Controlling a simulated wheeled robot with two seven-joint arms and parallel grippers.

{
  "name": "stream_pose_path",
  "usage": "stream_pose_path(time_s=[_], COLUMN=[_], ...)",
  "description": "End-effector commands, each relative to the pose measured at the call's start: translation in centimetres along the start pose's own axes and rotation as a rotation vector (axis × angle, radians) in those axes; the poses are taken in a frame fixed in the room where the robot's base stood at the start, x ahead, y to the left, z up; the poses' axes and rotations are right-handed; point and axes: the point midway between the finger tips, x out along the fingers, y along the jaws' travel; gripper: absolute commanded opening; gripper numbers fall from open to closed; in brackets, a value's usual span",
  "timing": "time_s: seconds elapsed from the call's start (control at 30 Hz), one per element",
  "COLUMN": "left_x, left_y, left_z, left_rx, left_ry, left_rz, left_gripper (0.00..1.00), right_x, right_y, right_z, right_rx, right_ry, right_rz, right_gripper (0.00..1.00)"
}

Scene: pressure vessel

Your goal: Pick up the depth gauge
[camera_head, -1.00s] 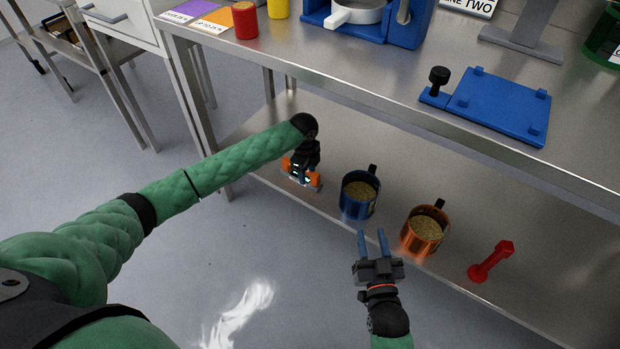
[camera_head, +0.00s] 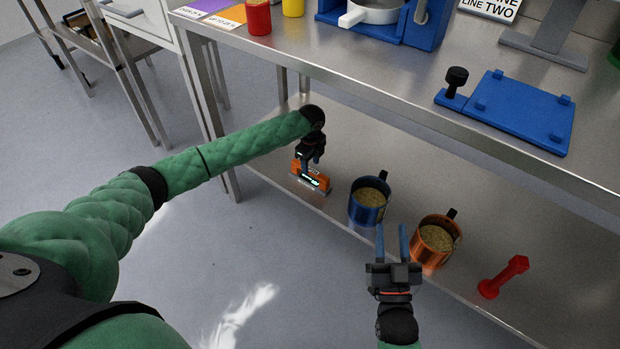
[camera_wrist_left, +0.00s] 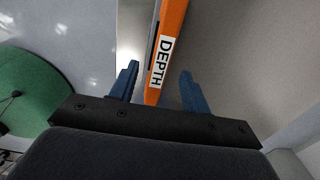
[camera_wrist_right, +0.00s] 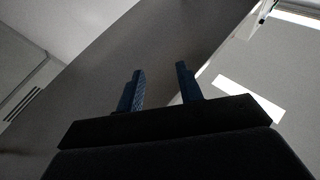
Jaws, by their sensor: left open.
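The depth gauge is an orange tool with a white label reading DEPTH. In the head view the depth gauge (camera_head: 322,185) rests on the lower shelf, its upper part hidden by my left gripper (camera_head: 307,165). In the left wrist view the depth gauge (camera_wrist_left: 164,50) lies between the two blue fingers of my left gripper (camera_wrist_left: 160,85), with visible gaps on both sides. That gripper is open. My right gripper (camera_head: 393,243) has its fingers apart and empty, in front of the shelf edge near the orange mug. It also shows empty in the right wrist view (camera_wrist_right: 160,82).
A blue mug (camera_head: 369,210) and an orange mug (camera_head: 429,255), both with grainy contents, stand right of the gauge. The upper tabletop (camera_head: 395,75) overhangs the lower shelf. Floor in front is clear.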

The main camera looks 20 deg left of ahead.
Motion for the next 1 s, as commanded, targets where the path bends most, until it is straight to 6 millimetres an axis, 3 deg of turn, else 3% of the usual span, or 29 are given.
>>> stream_pose_path(time_s=[0.4,0.6,0.97,1.0], left_x=[3.1,4.4,4.7,4.7], left_y=[0.0,0.0,0.0,0.0], left_z=[0.3,0.3,0.3,0.3], left_rx=[-0.001,-0.002,-0.001,-0.001], left_ry=[0.0,0.0,0.0,0.0], left_rz=[0.001,0.002,0.001,0.001], left_gripper=[0.47,0.47,0.47,0.41], right_x=[1.4,1.5,1.5,1.5], right_y=[-0.4,-0.6,-0.7,-0.7], right_z=[-7.3,-10.1,-10.9,-10.9], right_rx=[-0.02,-0.026,-0.029,-0.029], right_ry=[0.246,0.336,0.364,0.364], right_rz=[-0.016,-0.022,-0.025,-0.025], right_gripper=[0.36,0.36,0.36,0.36])
